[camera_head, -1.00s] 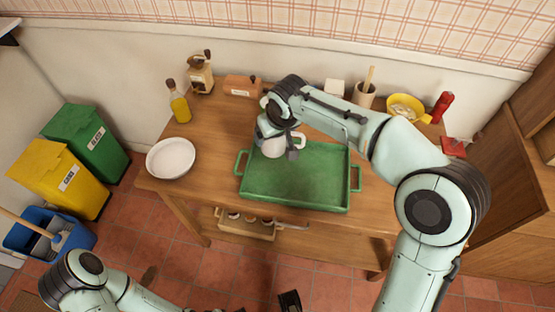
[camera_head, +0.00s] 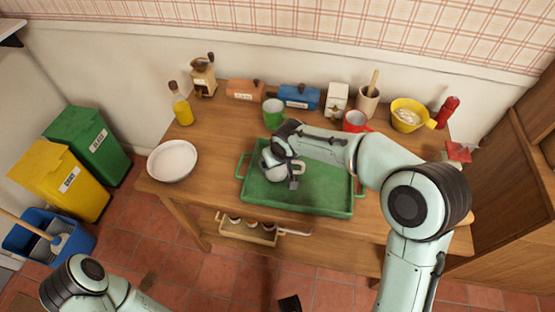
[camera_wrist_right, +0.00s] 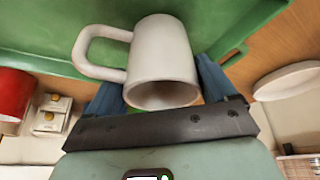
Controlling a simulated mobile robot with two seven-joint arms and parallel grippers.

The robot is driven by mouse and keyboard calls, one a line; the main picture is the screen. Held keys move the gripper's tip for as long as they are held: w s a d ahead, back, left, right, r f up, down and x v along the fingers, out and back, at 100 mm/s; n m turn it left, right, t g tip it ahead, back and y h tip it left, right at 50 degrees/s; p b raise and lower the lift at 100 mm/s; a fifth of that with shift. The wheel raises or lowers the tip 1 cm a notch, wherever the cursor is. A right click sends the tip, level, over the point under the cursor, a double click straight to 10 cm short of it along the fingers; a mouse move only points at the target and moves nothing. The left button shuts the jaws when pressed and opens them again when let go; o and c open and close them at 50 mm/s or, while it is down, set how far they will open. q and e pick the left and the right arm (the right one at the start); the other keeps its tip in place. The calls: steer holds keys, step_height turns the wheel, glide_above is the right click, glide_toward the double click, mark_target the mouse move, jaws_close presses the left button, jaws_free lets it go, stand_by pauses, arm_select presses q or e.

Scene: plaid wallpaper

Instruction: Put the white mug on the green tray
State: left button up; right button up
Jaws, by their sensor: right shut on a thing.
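The white mug (camera_head: 276,172) is over the left part of the green tray (camera_head: 312,192). My right gripper (camera_head: 281,172) is shut on it and partly hides it from above. In the right wrist view the mug (camera_wrist_right: 162,50) sits between the fingers of my right gripper (camera_wrist_right: 163,86), its open rim towards the palm and its handle to the left. The green tray (camera_wrist_right: 40,25) shows behind it. I cannot tell whether the mug touches the tray. My left arm is at the lower left; only a dark piece, perhaps its gripper, shows at the bottom edge.
A white plate (camera_head: 172,160) lies left of the tray. Behind the tray stand a green mug (camera_head: 273,112), a red mug (camera_head: 355,121), a blue box (camera_head: 299,97) and a yellow bowl (camera_head: 407,114). The rest of the tray looks bare.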

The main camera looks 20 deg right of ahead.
steer(key=shift+f, duration=0.1)
steer(key=o, duration=1)
steer(key=shift+o, duration=0.2)
steer(key=shift+r, duration=0.25)
steer(key=v, duration=1.2)
steer(key=shift+p, duration=0.45)
steer(key=shift+f, duration=0.1)
